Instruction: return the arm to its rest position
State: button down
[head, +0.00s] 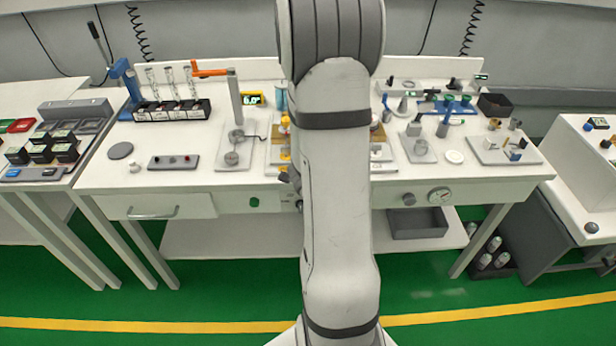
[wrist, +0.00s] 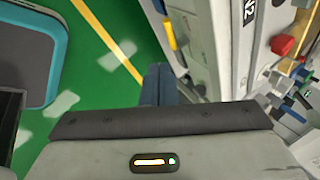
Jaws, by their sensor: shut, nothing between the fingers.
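My arm (head: 338,190) stands upright through the middle of the head view, in front of the white workbench. My gripper (wrist: 158,75) shows in the wrist view as two dark blue-grey fingers close together, with nothing between them. It points past the bench side, with green floor beyond it. In the head view the gripper is hidden or cannot be made out.
The white workbench (head: 240,180) carries vials, a blue stand (head: 126,88), an orange-topped post (head: 234,96) and small fittings. Side tables flank it. A grey bin (head: 418,223) sits on its lower shelf. Green floor (head: 150,332) in front is clear. A teal-edged object (wrist: 40,50) is left in the wrist view.

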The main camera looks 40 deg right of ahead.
jog(key=w+a+r+n+t+y, duration=0.2)
jog(key=w+a+r+n+t, duration=0.1)
jog(key=w+a+r+n, duration=0.4)
jog(key=s+a+r+n+t+y, duration=0.1)
jog(key=a+r+n+y, duration=0.1)
jog(key=a+r+n, duration=0.3)
jog(key=s+a+r+n+y, duration=0.1)
jog(key=a+r+n+y, duration=0.15)
jog(key=a+n, duration=0.4)
jog(key=s+a+r+n+g, duration=0.1)
jog(key=s+a+r+n, duration=0.1)
jog(key=s+n, duration=0.3)
jog(key=s+a+r+n+g+h, duration=0.1)
jog(key=s+a+r+n+g, duration=0.1)
jog(key=s+r+n, duration=0.3)
jog(key=s+a, duration=0.1)
jog(key=s, duration=0.2)
jog(key=shift+s+a+r, duration=0.2)
jog(key=shift+a+r, duration=0.1)
